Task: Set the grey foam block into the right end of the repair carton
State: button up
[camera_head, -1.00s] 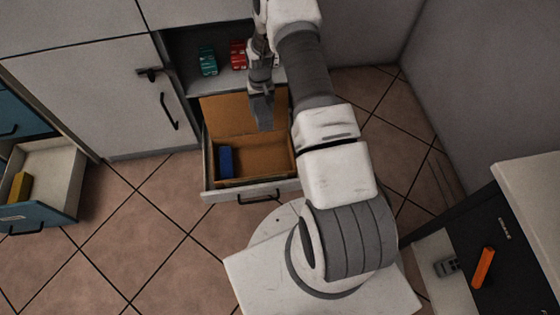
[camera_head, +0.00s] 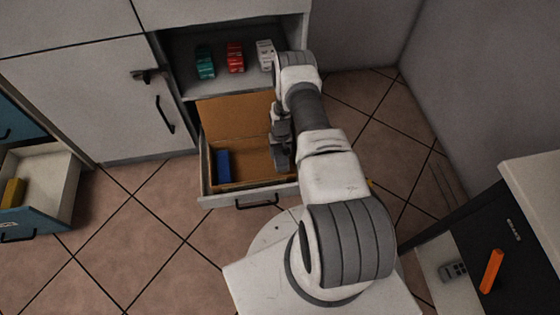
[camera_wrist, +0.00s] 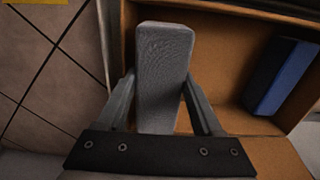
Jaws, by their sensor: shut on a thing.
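The grey foam block (camera_wrist: 163,65) is between the two fingers of my gripper (camera_wrist: 160,85), shut on it in the wrist view. The repair carton (camera_head: 235,117) is brown and open, sitting in the pulled-out drawer. My gripper (camera_head: 281,150) is over the carton's right end in the head view. The wrist view shows the block beside one carton wall (camera_wrist: 118,35); I cannot tell whether it touches the floor. A blue block (camera_head: 223,166) stands at the carton's left end and also shows in the wrist view (camera_wrist: 282,76).
The drawer front (camera_head: 250,198) borders the carton. Teal (camera_head: 205,62), red (camera_head: 235,57) and white (camera_head: 265,54) items stand on the shelf behind. Another open drawer (camera_head: 50,175) holds a yellow block (camera_head: 14,192) at left. An orange block (camera_head: 491,271) lies at right.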

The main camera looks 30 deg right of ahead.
jog(key=shift+f+b, duration=0.8)
jog(key=shift+f, duration=1.25)
jog(key=shift+f, duration=0.6)
jog(key=o, duration=1)
jog(key=shift+o, duration=0.2)
jog(key=shift+r, duration=0.1)
